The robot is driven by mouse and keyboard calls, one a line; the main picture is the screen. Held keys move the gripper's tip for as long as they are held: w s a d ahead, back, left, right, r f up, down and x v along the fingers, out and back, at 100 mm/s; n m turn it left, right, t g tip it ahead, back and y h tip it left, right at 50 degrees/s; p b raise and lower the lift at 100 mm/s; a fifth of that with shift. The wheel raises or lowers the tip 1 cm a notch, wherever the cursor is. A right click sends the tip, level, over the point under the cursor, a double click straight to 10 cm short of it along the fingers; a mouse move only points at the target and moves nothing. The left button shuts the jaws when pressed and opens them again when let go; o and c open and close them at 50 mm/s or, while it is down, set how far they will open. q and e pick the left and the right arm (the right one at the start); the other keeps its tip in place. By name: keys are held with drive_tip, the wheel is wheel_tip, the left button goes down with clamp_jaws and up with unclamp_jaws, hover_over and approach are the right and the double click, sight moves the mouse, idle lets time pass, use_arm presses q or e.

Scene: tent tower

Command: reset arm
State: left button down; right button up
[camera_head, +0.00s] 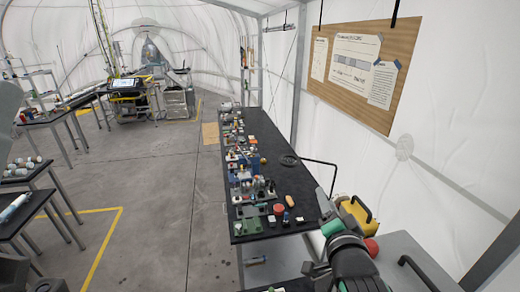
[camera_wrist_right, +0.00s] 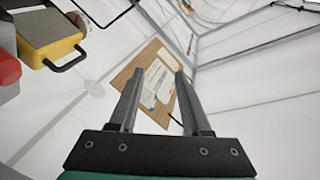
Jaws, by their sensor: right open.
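My right gripper (camera_head: 326,203) is at the lower right of the head view, beyond the teal band of my right arm and beside the near end of the long black table. The right wrist view shows my right gripper (camera_wrist_right: 157,75) with its two fingers apart and nothing between them. Its fingers point toward the white tent wall and the notice board (camera_wrist_right: 158,88). My left gripper is not in view.
A long black table (camera_head: 290,180) carries many small parts. A yellow case (camera_head: 356,218) and a red object (camera_head: 372,247) are close to my right arm. The wooden notice board (camera_head: 325,88) hangs on the right. The floor (camera_head: 165,180) left of the table is mostly clear.

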drive_tip(key=s+d+r+n+t, duration=0.1)
drive_tip(key=s+d+r+t, duration=0.15)
drive_tip(key=r, duration=0.45)
drive_tip(key=s+d+r+n+t, duration=0.15)
drive_tip(key=s+r, duration=0.25)
drive_tip(key=r, duration=0.4)
drive_tip(key=s+a+r+n+t+y, duration=0.1)
drive_tip(key=s+r+n+t, duration=0.5)
drive_tip(key=s+r, duration=0.8)
drive_tip(key=s+n+y, duration=0.1)
drive_tip(key=s+n, duration=0.2)
drive_tip(key=s, duration=0.1)
drive_tip(key=shift+a+r+t+y, duration=0.35)
drive_tip(key=shift+a+t+y, duration=0.05)
